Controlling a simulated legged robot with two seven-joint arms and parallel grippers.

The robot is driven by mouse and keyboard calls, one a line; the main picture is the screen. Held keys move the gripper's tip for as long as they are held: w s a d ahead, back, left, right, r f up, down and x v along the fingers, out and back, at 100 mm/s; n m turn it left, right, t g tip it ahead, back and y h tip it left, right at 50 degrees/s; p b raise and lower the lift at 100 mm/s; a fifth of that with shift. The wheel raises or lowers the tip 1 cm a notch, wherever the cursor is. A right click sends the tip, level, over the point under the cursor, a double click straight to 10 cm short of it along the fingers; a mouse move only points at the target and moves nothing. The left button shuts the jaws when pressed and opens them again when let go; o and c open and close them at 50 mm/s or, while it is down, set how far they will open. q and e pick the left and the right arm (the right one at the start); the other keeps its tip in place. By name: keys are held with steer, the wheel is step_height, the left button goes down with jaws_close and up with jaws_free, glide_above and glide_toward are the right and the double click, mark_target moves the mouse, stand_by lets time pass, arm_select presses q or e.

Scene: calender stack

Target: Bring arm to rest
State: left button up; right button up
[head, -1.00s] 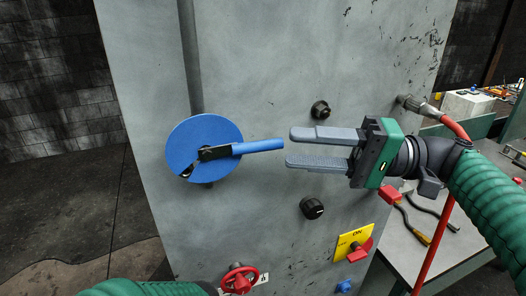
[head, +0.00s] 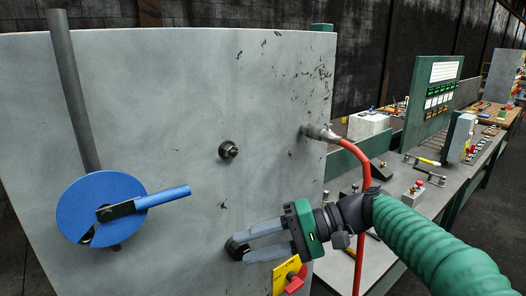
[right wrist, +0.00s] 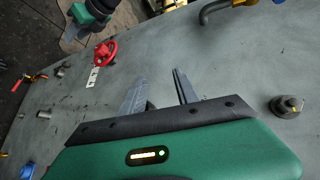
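My right gripper (head: 242,247) is open and empty in front of the grey panel, its fingers apart. A black knob (head: 236,247) shows at its fingertips in the head view; I cannot tell whether they touch. The right wrist view also shows the two separated fingers (right wrist: 158,86). My left gripper (right wrist: 74,36) shows at the top left of the right wrist view, small and dark, so its opening is unclear. It is out of the head view. A blue disc (head: 78,207) with a blue handle (head: 163,197) is on the panel, left of my right gripper and apart from it.
The grey panel (head: 190,110) carries a bolt-like fitting (head: 228,149) and a yellow plate (head: 285,273) with a red switch. A red hose (head: 356,151) runs from the panel's right edge past my right arm. A red valve wheel (right wrist: 106,51) shows in the right wrist view. A cluttered bench stands right.

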steer(key=s+d+f+m+t+h, duration=0.1)
steer(key=s+d+f+h, duration=0.25)
steer(key=f, duration=0.75)
steer(key=s+d+f+m+t+h, duration=0.15)
steer(key=d+f+h, duration=0.35)
steer(key=f, duration=0.6)
steer(key=s+d+f+n+h, duration=0.3)
steer(key=s+d+f+h, duration=0.3)
steer(key=s+d+f, duration=0.4)
steer(key=d+f+t, duration=0.1)
steer(key=d, duration=0.1)
steer(key=shift+s+d, duration=0.2)
steer(key=shift+d, duration=0.2)
